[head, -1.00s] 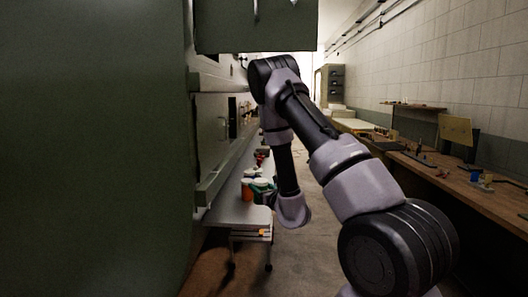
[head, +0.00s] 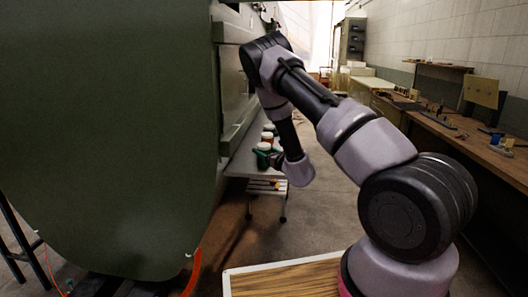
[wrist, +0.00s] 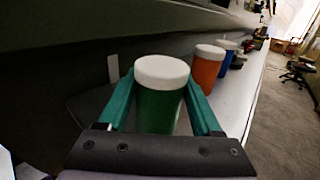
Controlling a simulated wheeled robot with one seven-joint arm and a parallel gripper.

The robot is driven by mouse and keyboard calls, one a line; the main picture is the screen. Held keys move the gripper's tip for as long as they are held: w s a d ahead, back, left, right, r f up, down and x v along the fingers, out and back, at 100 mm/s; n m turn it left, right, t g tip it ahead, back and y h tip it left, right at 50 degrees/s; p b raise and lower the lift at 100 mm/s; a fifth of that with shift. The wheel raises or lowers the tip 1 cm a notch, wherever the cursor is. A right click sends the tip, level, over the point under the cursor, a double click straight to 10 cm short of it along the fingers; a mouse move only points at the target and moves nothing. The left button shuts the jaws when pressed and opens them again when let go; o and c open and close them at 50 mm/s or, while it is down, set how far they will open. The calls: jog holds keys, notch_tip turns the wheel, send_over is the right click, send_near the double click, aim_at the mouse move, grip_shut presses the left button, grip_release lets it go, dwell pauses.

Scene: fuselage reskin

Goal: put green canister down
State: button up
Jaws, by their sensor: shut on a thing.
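The green canister (wrist: 159,108) with a white lid stands upright between the two green fingers of my gripper (wrist: 160,85) in the wrist view. My gripper is shut on it. Its lower part is hidden behind the gripper body, so I cannot tell whether its base touches the grey table (wrist: 238,98). In the head view, my gripper (head: 272,157) is small and partly hidden by my wrist, at the near end of the table (head: 238,167).
An orange canister (wrist: 208,68) and a blue one (wrist: 227,57) stand just beyond the green canister. Smaller items lie farther along the table. A large green fuselage panel (head: 120,120) is on the left. A workbench (head: 470,150) runs along the right, with clear floor between.

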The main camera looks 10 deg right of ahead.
jog(key=shift+f, duration=0.15)
jog(key=o, duration=1.5)
